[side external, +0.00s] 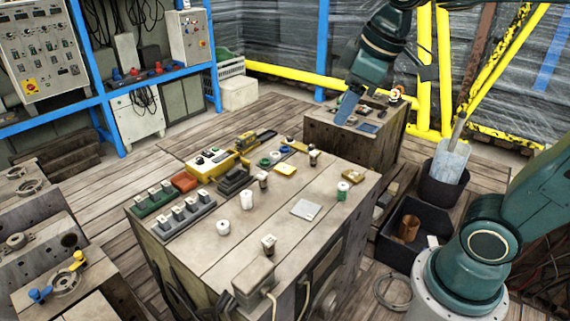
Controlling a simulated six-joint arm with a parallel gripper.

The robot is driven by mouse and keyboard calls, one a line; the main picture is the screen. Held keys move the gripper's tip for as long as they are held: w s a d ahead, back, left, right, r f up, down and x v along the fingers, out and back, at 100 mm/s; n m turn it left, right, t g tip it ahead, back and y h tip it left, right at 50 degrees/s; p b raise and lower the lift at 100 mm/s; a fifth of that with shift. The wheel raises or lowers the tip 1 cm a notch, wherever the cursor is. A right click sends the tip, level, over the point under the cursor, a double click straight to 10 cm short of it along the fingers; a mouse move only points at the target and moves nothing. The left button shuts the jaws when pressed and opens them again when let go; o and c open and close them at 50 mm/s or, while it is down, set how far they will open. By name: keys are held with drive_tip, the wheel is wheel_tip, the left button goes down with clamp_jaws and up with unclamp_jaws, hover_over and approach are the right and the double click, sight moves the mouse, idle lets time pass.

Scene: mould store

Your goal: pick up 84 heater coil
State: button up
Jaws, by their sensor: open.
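My gripper (352,98) hangs at the end of my dark green arm, over the small wooden block table (392,139) at the back. It is open, and I see nothing held in it. Several small items lie on that table under and beside it, too small to identify. I cannot tell which item is the 84 heater coil, as no label is readable. A copper-coloured cylinder (407,229) stands in the black bin (396,250) at the right, well away from my gripper.
The large wooden worktable (262,220) carries grey and green racks (188,219), a yellow device (215,163), white pots and small cylinders. A dark bucket (447,184) stands right of the back table. Yellow rails (290,74) run behind. Plank floor shows between the tables.

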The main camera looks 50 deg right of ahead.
drive_tip(key=w+d+n+g, duration=0.1)
drive_tip(key=w+d+n, duration=0.25)
drive_tip(key=w, duration=0.85)
drive_tip(key=n+g, duration=0.3)
drive_tip(key=n, duration=0.8)
hover_over(263, 174)
wheel_tip(263, 174, down, 26)
drive_tip(key=shift+a+r, duration=0.2)
drive_tip(key=shift+w, duration=0.1)
drive_tip(key=shift+f, duration=4.3)
drive_tip(key=shift+f, duration=0.1)
drive_tip(key=shift+d+f, duration=0.1)
drive_tip(key=shift+f, duration=2.4)
